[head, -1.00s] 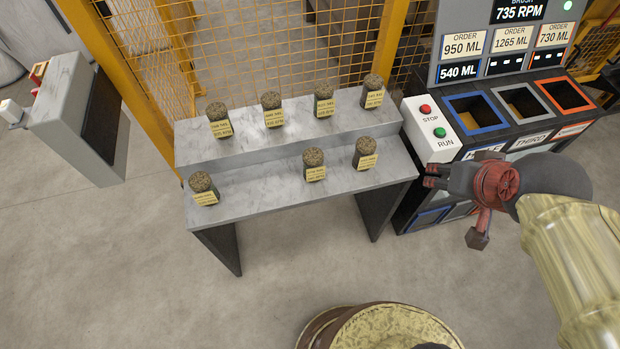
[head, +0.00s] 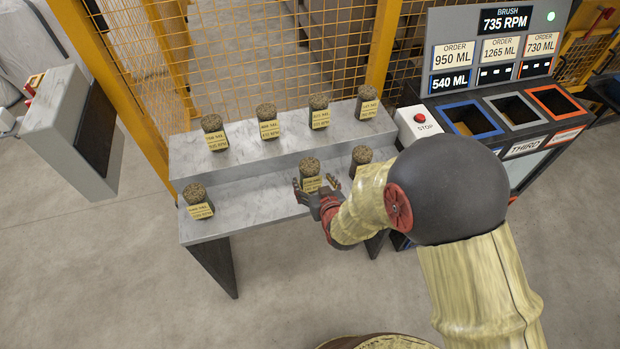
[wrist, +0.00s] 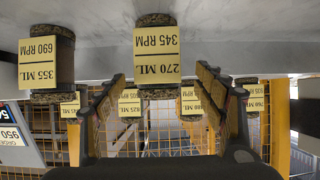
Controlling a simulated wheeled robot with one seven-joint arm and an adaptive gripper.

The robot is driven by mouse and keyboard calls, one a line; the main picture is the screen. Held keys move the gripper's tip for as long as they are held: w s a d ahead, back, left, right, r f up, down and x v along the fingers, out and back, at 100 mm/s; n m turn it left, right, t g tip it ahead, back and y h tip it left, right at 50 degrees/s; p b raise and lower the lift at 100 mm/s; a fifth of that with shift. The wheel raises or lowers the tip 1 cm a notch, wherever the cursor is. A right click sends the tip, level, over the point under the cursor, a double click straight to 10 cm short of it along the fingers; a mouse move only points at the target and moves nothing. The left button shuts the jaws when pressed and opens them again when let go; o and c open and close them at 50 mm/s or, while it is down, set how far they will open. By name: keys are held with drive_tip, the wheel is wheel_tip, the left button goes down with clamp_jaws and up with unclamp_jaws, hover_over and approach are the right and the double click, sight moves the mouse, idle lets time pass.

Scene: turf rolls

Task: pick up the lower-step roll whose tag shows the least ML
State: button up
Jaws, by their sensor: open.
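Three dark rolls with yellow tags stand on the lower step. The middle roll (head: 310,168) reads 270 ML, 345 RPM in the upside-down wrist view (wrist: 155,58). The right roll (head: 361,155) reads 355 ML, 690 RPM there (wrist: 50,62). The left roll (head: 197,195) has a tag too small to read surely in the head view. My gripper (head: 318,188) is open in front of the middle roll. In the wrist view, its fingers (wrist: 160,80) stand either side of that roll's line, with nothing held. My arm hides part of the right lower step.
Several tagged rolls stand on the upper step (head: 240,152), behind the lower step (head: 246,204). A yellow mesh fence (head: 240,50) is behind. To the right, a console shows order amounts above the blue (head: 471,120), grey and orange bins. Open floor lies in front.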

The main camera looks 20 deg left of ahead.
sight(313, 180)
drive_tip(key=b+x, duration=0.1)
drive_tip(key=x, duration=0.4)
drive_tip(key=shift+w+f+b, duration=0.25)
drive_tip(key=shift+b, duration=0.05)
drive_tip(key=shift+w+a+f, duration=0.15)
drive_tip(key=shift+w+a, duration=0.05)
drive_tip(key=shift+w, duration=0.2)
drive_tip(key=shift+c, duration=0.9)
drive_tip(key=c, duration=1.4)
